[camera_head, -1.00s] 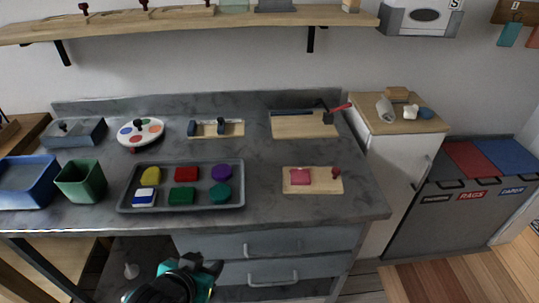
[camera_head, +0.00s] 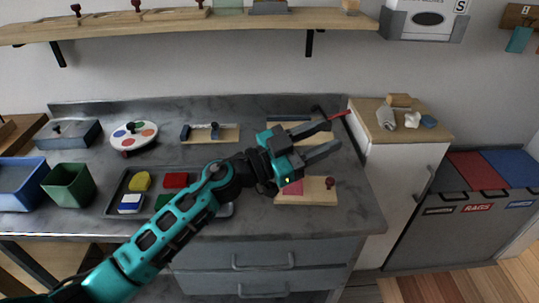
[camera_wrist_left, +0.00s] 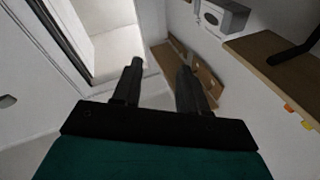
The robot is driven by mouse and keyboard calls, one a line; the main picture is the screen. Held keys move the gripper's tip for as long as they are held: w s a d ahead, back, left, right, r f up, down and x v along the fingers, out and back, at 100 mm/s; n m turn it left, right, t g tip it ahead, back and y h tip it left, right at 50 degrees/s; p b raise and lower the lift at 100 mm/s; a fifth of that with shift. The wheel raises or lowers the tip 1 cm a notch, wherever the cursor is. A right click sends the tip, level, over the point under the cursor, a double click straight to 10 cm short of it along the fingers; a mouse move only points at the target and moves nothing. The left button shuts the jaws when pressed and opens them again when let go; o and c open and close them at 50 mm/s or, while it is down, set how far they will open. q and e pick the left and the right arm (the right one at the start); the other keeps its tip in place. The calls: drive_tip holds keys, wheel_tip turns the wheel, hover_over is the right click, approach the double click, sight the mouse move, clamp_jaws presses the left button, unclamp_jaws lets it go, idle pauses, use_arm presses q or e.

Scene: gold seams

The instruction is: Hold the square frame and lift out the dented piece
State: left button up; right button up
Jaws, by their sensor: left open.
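A pale wooden board (camera_head: 318,196) lies near the front right of the grey worktop. A pink square piece (camera_head: 295,187) sits on its left part, partly hidden by my left gripper, and a small dark red knob (camera_head: 329,182) stands on its right. I cannot make out a frame edge or a dent at this size. My left gripper (camera_head: 328,137) reaches over the worktop, above and behind this board, its fingers pointing right. In the left wrist view its fingers (camera_wrist_left: 160,68) are apart with nothing between them. My right gripper is not in view.
A grey tray (camera_head: 118,188) of coloured shapes lies left, partly behind my left arm. A green bin (camera_head: 68,187) and blue bin (camera_head: 20,187) stand at far left. Boards with tools lie at the back. A white cabinet (camera_head: 395,185) stands right of the worktop.

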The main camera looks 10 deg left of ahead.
use_arm(q)
wheel_tip(320, 180, down, 7)
drive_tip(key=w+m+g+y, duration=0.2)
drive_tip(key=m+g+y, duration=0.25)
drive_tip(key=g, duration=0.45)
use_arm(e)
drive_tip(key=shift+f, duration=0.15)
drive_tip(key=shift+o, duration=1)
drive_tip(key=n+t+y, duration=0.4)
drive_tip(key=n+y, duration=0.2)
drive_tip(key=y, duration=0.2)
approach(333, 184)
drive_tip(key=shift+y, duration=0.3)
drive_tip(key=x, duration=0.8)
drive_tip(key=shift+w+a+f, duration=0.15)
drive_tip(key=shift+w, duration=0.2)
use_arm(q)
drive_tip(key=w+a+f+n+y, duration=0.2)
drive_tip(key=a+n+y, duration=0.2)
drive_tip(key=a+y, duration=0.3)
drive_tip(key=a, duration=0.3)
drive_tip(key=shift+w+f+g, duration=0.2)
drive_tip(key=shift+w+g, duration=0.05)
drive_tip(key=shift+g, duration=0.15)
drive_tip(key=shift+a, duration=0.1)
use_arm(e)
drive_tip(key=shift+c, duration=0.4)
